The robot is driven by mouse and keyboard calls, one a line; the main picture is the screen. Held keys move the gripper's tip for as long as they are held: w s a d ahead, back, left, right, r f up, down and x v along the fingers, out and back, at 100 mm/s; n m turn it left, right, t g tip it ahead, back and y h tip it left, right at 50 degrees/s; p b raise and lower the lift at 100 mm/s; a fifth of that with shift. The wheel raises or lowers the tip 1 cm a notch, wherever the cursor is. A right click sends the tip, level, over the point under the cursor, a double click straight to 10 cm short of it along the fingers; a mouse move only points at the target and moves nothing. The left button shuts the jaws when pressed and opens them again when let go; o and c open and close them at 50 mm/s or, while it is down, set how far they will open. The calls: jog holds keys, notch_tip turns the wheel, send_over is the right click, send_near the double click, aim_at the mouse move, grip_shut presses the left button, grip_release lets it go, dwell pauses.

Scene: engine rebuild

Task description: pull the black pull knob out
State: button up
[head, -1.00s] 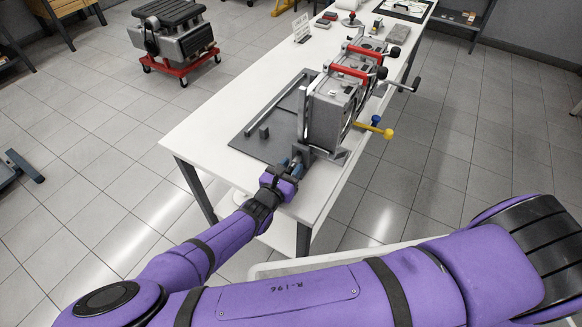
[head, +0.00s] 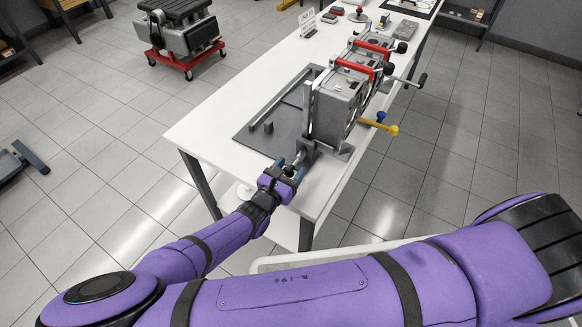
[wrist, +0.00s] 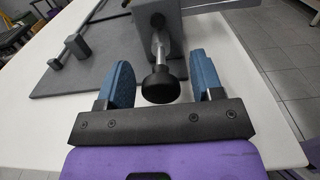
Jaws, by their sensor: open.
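The black pull knob (wrist: 161,86) is a round black head on a silver shaft, seen in the wrist view. The shaft comes out of a grey block (wrist: 172,22) on the bench. My gripper (wrist: 162,80) has its two blue finger pads apart, one to the left and one to the right of the knob. In the head view my gripper (head: 288,168) is at the near end of the grey engine fixture (head: 340,100), and the knob is mostly hidden there.
The white bench (head: 215,125) carries a dark grey mat (head: 262,140) with a rail and small posts. An engine on a red dolly (head: 186,66) stands on the floor.

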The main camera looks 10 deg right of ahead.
jog(key=v, duration=1)
jog(key=shift+r, duration=0.1)
jog(key=w+d+r+m+g+y, duration=0.1)
jog(key=d+r+m+g+y, duration=0.1)
jog(key=d+r+m+g, duration=0.6)
jog(key=w+d+r+m+g+y, duration=0.2)
jog(key=d+r+m, duration=0.2)
jog(key=r, duration=0.7)
jog(key=w+d+r+m+g+y, duration=0.1)
jog(key=d+r+m+g+y, duration=0.1)
jog(key=d+r+m+g, duration=0.6)
jog(key=s+d+r+m+t+y, duration=0.2)
jog(key=s+d+r+m+t, duration=0.2)
jog(key=s+r, duration=0.3)
jog(key=s+d+r+m+t+y, duration=0.3)
jog(key=s+d+r, duration=0.4)
jog(key=r, duration=0.5)
jog(key=shift+m+t, duration=0.7)
jog(key=shift+t, duration=0.4)
